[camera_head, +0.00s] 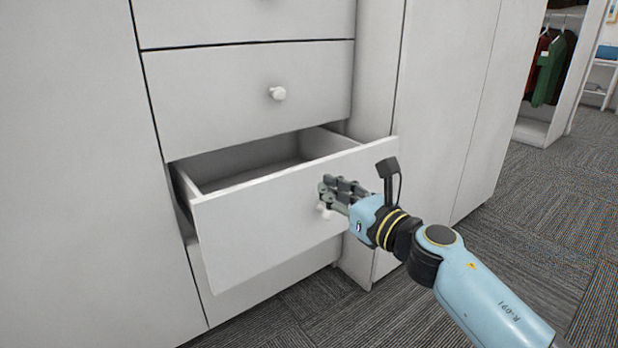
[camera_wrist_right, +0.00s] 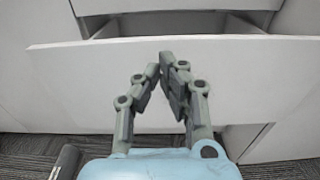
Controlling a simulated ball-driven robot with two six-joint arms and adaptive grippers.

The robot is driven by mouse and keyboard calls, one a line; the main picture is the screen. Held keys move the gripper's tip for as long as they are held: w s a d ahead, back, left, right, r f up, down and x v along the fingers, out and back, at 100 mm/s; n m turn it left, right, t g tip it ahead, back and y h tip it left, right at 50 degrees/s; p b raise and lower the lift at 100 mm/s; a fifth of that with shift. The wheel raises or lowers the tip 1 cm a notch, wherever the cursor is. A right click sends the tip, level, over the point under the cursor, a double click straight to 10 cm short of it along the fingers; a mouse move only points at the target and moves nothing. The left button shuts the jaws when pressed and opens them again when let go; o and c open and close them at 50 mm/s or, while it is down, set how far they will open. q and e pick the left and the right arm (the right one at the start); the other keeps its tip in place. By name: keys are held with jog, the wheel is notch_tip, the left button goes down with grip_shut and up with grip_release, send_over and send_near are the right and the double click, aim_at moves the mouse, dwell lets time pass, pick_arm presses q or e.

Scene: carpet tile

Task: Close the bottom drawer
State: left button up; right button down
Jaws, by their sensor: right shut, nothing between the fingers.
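The pulled-out drawer (camera_head: 255,230) sticks out of a white cabinet, and its inside looks empty. Its front panel also spans the right wrist view (camera_wrist_right: 260,75). A white panel (camera_head: 270,288) shows below it in the cabinet. My right gripper (camera_head: 325,188) is shut and empty at the right half of the drawer front, by its small round knob (camera_head: 324,211), which is partly hidden. In the right wrist view the fingertips (camera_wrist_right: 165,62) meet in front of the panel; I cannot tell whether they touch it. My left gripper is not in view.
Above is a closed drawer (camera_head: 250,95) with a round knob (camera_head: 278,93). Tall white cabinet doors (camera_head: 75,180) stand on both sides. Grey carpet (camera_head: 540,220) lies open at the right, with an open wardrobe (camera_head: 548,75) of hanging clothes behind.

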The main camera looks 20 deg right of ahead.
aim_at(302, 173)
jog(key=x, duration=0.4)
jog(key=shift+w+a+f+b, duration=0.1)
jog(key=shift+w+b, duration=0.2)
jog(key=shift+w, duration=0.05)
jog(key=shift+w+a, duration=0.2)
jog(key=shift+w, duration=0.4)
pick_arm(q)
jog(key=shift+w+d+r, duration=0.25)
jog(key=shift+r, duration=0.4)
pick_arm(e)
jog(key=shift+w, duration=0.1)
